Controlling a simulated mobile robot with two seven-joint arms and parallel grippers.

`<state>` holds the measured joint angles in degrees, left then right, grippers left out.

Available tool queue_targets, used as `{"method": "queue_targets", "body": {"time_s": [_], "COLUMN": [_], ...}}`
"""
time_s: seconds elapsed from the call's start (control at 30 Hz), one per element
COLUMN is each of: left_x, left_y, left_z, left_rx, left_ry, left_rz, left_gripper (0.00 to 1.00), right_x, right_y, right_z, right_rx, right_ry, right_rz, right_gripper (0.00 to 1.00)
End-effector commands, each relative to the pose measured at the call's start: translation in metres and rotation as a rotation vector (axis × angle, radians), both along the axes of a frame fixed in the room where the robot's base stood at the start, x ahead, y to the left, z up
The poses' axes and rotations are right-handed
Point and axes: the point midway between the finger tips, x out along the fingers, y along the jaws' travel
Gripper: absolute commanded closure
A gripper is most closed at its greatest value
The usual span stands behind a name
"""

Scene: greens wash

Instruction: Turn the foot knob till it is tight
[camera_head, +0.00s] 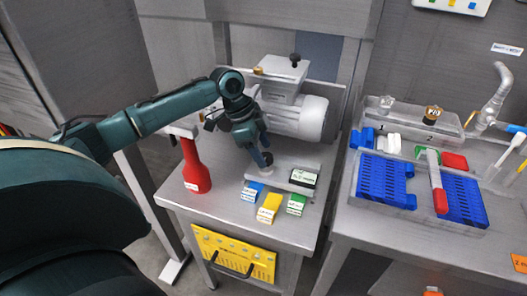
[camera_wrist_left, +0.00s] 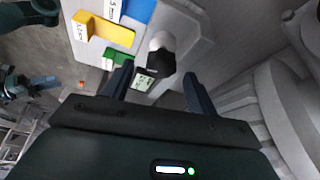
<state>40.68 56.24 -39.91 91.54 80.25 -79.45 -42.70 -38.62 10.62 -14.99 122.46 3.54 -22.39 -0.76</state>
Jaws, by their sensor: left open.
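The black foot knob (camera_wrist_left: 160,66) sits on a pale round post on the grey machine base in the left wrist view. It shows small and dark at my left gripper's tips (camera_head: 265,159) in the head view. My left gripper (camera_wrist_left: 157,72) is open, with one finger on each side of the knob. The knob lies between or just beyond the fingertips; I cannot tell whether they touch it. The grey machine (camera_head: 312,118) with a round motor housing stands behind it.
Blue (camera_head: 253,191), yellow (camera_head: 269,208) and green (camera_head: 297,204) labelled blocks lie at the bench front, near a small display box (camera_head: 303,178). A red bottle-shaped tool (camera_head: 195,170) stands left. A yellow panel (camera_head: 235,254) hangs below.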

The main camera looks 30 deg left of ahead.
Motion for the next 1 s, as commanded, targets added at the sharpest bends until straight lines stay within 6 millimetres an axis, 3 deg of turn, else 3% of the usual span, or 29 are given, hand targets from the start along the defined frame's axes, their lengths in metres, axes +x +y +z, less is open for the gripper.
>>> {"method": "queue_targets", "body": {"time_s": [0.13, 0.47, 1.0], "left_x": [0.0020, 0.0023, 0.0022], "left_y": [-0.0039, -0.0046, -0.0045], "left_z": [-0.0108, -0.0130, -0.0126], "left_rx": [0.001, 0.001, 0.001], "left_ry": [-0.001, -0.001, -0.001], "left_rz": [-0.001, -0.001, -0.001], "left_gripper": [0.42, 0.43, 0.86], "right_x": [0.0004, 0.0007, -0.0002], "right_y": [0.0009, 0.0021, 0.0017], "right_z": [0.0006, 0.0013, 0.0006], "right_rx": [0.006, 0.012, 0.006], "right_ry": [0.000, 0.000, 0.000], "right_rz": [-0.004, -0.008, -0.001], "right_gripper": [0.64, 0.64, 0.64]}}
